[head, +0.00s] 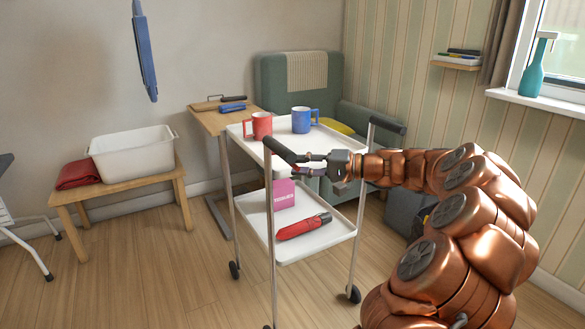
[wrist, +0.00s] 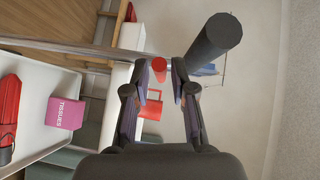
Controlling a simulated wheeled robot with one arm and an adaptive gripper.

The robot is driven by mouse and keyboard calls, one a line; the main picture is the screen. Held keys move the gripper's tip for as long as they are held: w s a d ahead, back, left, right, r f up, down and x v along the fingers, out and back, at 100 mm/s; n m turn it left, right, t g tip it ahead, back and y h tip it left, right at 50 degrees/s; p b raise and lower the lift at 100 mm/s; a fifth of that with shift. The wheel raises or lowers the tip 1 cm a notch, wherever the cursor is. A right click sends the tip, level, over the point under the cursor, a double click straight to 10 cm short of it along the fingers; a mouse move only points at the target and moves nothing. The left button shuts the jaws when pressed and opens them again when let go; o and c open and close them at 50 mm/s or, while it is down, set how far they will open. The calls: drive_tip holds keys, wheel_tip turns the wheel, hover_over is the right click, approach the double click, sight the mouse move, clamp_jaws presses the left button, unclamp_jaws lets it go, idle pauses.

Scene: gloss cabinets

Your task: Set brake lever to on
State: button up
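The white two-tier trolley (head: 320,235) has a dark handle bar (head: 279,150) at its near left end, which also shows large in the wrist view (wrist: 214,38). My gripper (head: 308,165) is beside this bar, reaching in from the right. In the wrist view my gripper (wrist: 160,70) has its fingers apart. A small round red end (wrist: 159,68), apparently the brake lever's, shows between the fingertips with gaps at both sides; contact is not clear. A bit of red (head: 299,170) shows by the gripper in the head view. The lever's setting and any markings cannot be read.
A red mug (head: 258,125) and blue mug (head: 301,120) stand on the upper tray. A pink tissue box (head: 284,194) and red umbrella (head: 304,226) lie on the lower tray. A bench with a white tub (head: 132,153) is left; a green armchair (head: 277,82) is behind.

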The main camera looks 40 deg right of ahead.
drive_tip(key=shift+x, duration=0.95)
clamp_jaws()
